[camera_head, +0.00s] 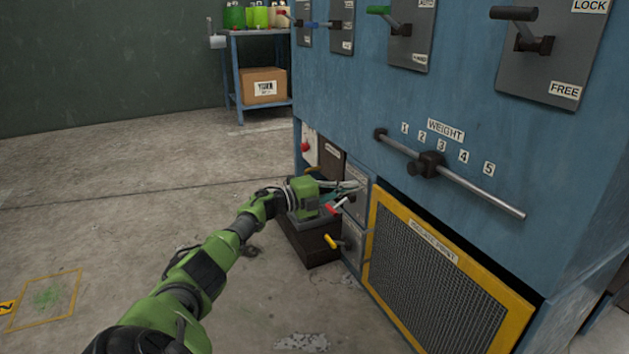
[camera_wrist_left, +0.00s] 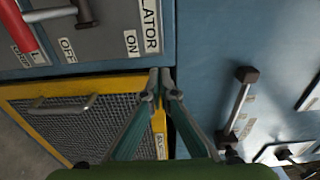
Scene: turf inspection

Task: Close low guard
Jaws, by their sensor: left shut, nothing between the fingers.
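My left gripper (camera_head: 357,185) is shut and empty, in front of the small panels left of the guard. In the left wrist view its fingertips (camera_wrist_left: 161,80) overlap the guard's upper right corner; contact is unclear.
A red-handled lever (camera_head: 338,205) and a yellow-handled lever (camera_head: 332,241) stick out near my gripper. A weight bar (camera_head: 470,180) crosses the machine above the guard. A shelf (camera_head: 232,75) with a cardboard box (camera_head: 263,86) stands behind. The floor at left is mostly clear.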

